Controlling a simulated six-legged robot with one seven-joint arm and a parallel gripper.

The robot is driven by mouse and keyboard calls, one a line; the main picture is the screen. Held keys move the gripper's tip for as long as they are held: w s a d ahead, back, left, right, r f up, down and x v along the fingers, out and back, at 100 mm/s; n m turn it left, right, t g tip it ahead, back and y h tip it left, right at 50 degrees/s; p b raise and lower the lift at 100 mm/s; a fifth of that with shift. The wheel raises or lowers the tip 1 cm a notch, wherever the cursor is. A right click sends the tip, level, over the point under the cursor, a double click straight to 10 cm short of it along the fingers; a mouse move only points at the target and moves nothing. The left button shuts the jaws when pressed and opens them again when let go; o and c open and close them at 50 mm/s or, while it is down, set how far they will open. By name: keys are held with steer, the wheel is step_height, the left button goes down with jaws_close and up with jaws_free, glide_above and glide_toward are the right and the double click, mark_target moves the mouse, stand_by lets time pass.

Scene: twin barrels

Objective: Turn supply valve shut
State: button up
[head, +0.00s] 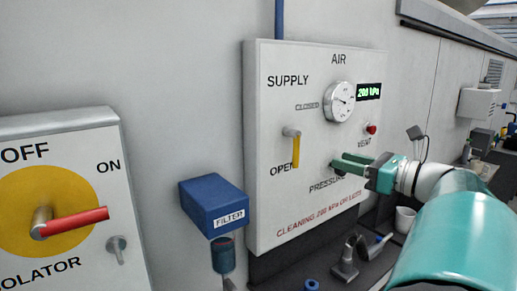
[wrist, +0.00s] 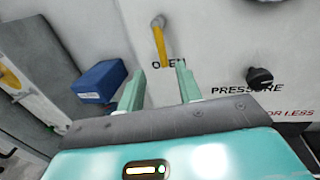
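The supply valve is a yellow lever (head: 296,151) on a grey pivot, on the air panel (head: 262,205). The lever hangs down toward the OPEN label; CLOSED is printed above and to the right. In the wrist view the lever (wrist: 160,42) is ahead of my fingers, near the OPEN label. My gripper (head: 348,163) is at the panel's lower right, right of and slightly below the lever. In the wrist view its two green fingers (wrist: 158,80) are apart with nothing between them. The lever is clear of the fingers.
A black pressure knob (wrist: 260,77) sits right of my fingers. The panel also has a round gauge (head: 339,101), a 200 kPa display (head: 369,91) and a red vent button (head: 371,128). A blue filter box (head: 213,204) and an isolator with a red handle (head: 75,222) are at left.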

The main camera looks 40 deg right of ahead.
mark_target(296, 148)
steer(key=x, duration=1.4)
steer(key=shift+w+f, duration=0.1)
steer(key=shift+f, duration=0.05)
jaws_close()
